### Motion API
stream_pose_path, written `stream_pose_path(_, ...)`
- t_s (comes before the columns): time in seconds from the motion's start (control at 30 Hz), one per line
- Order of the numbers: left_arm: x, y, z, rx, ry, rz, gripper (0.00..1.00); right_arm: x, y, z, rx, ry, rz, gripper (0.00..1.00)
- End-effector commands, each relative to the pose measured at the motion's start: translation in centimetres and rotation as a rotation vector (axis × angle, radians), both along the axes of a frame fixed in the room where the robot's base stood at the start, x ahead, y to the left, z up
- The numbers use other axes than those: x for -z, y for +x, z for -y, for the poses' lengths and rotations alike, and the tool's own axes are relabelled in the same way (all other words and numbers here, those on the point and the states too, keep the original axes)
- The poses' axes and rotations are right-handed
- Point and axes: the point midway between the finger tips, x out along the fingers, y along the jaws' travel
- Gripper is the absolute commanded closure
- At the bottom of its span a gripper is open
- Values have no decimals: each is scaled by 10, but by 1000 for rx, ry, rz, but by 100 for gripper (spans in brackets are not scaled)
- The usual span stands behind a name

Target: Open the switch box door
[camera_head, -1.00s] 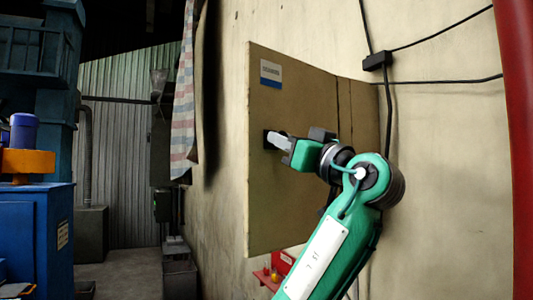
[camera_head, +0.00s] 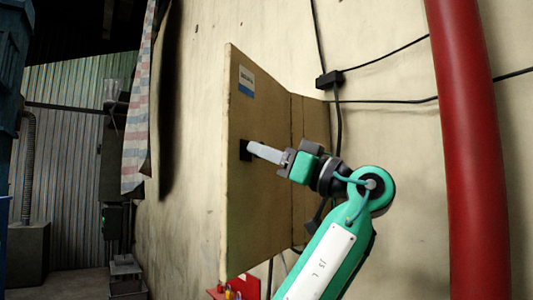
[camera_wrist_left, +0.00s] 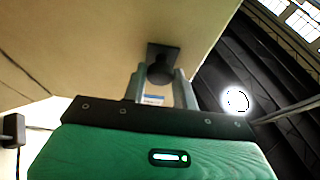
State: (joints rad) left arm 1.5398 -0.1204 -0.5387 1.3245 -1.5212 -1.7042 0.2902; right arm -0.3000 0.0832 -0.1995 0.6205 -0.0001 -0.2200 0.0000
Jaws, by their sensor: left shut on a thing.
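The tan switch box door (camera_head: 262,200) stands swung out from the box side (camera_head: 316,130), with its free left edge nearer to me. It has a blue and white label (camera_head: 246,82) near the top. A dark handle (camera_head: 244,151) sits near its free edge. My left gripper (camera_head: 251,148) is shut on that handle. In the left wrist view the two fingers flank the dark round knob (camera_wrist_left: 160,70) on its black plate. The inside of the box is hidden behind the door. My right gripper is not in view.
A red pipe (camera_head: 468,150) runs up the wall at the right. Black cables meet at a small junction (camera_head: 329,79) on the wall. A small red shelf or box (camera_head: 240,288) shows below the door. A striped cloth (camera_head: 138,120) hangs farther back.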

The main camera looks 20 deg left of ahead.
Motion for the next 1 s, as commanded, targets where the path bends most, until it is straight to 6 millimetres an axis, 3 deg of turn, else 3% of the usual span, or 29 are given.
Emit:
stream_pose_path(0.03, -1, 0, 0, 0, 0, 0, 100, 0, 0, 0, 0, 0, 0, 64)
stream_pose_path(0.07, -1, 0, 0, 0, 0, 0, 66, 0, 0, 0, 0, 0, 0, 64)
stream_pose_path(0.13, 0, 0, 0, 0, 0, 0, 52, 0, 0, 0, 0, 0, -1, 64)
stream_pose_path(0.43, 0, 0, 0, 1, 0, 0, 50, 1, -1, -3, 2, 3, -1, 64)
stream_pose_path(0.57, 6, -1, 9, 2, 1, 0, 50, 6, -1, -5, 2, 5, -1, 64)
stream_pose_path(1.0, 43, -14, 95, 3, 1, -2, 50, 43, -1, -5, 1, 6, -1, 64)
